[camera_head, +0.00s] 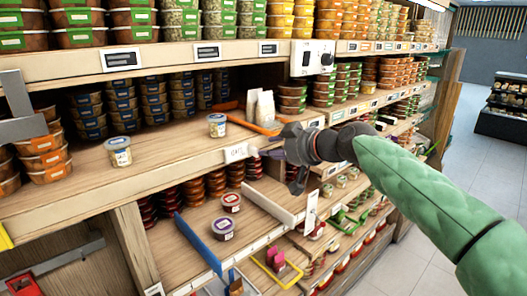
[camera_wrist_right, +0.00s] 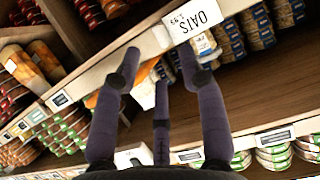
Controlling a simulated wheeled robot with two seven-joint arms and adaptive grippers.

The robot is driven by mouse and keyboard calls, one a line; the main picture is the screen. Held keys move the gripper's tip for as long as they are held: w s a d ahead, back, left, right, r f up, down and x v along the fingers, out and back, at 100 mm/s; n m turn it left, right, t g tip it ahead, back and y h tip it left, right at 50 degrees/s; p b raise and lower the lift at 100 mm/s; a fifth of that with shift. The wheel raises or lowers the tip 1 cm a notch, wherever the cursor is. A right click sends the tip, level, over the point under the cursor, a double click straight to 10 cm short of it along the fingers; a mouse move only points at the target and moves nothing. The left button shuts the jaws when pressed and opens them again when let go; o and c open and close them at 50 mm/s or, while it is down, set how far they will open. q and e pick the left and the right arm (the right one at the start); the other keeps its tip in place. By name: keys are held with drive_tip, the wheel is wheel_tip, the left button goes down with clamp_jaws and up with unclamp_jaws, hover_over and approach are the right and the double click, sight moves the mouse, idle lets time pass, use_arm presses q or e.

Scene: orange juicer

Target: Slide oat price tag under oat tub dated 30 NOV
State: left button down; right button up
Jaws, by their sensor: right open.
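The oat price tag (camera_head: 236,153) is a white card at the front edge of the middle shelf. In the right wrist view the tag (camera_wrist_right: 193,20) shows "OATS" upside down. My right gripper (camera_head: 268,150) is open just right of the tag, fingers pointing left; in its wrist view the open gripper (camera_wrist_right: 158,65) has one fingertip close to or touching the tag. Two small pale tubs stand on the shelf: one tub (camera_head: 217,126) behind the tag, another tub (camera_head: 119,152) farther left near the edge. Their dates are too small to read.
The middle shelf (camera_head: 165,155) has bare wood around the two tubs. A white switch box (camera_head: 312,57) hangs above. Stacked tubs (camera_head: 40,155) fill the left end. Dividers and tubs lie on the shelf below.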

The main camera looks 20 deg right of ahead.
drive_tip(key=v, duration=0.6)
drive_tip(key=shift+w, duration=0.1)
drive_tip(key=w+a+f+m+g+h+b, duration=0.1)
drive_tip(key=w+a+f+m+g+b, duration=0.2)
drive_tip(key=f, duration=1.8)
drive_tip(key=w+a+f+g+b, duration=0.25)
drive_tip(key=w+f, duration=0.25)
drive_tip(key=f, duration=1.5)
drive_tip(key=s+a+f+m+g+b, duration=0.15)
drive_tip(key=s+f, duration=0.35)
drive_tip(key=f, duration=0.6)
drive_tip(key=s+a+f+g+b, duration=0.1)
drive_tip(key=s+a+f+b, duration=0.2)
drive_tip(key=f, duration=0.9)
drive_tip(key=s+a+f+m+g+b, duration=0.1)
drive_tip(key=s+a+f+g, duration=0.15)
drive_tip(key=s+f, duration=0.6)
drive_tip(key=s+a+f+g+b, duration=0.2)
drive_tip(key=s+a+f, duration=0.4)
drive_tip(key=s+f, duration=0.8)
drive_tip(key=shift+s+f+m+b, duration=0.3)
drive_tip(key=shift+f+m+b, duration=0.15)
drive_tip(key=shift+f+b, duration=0.4)
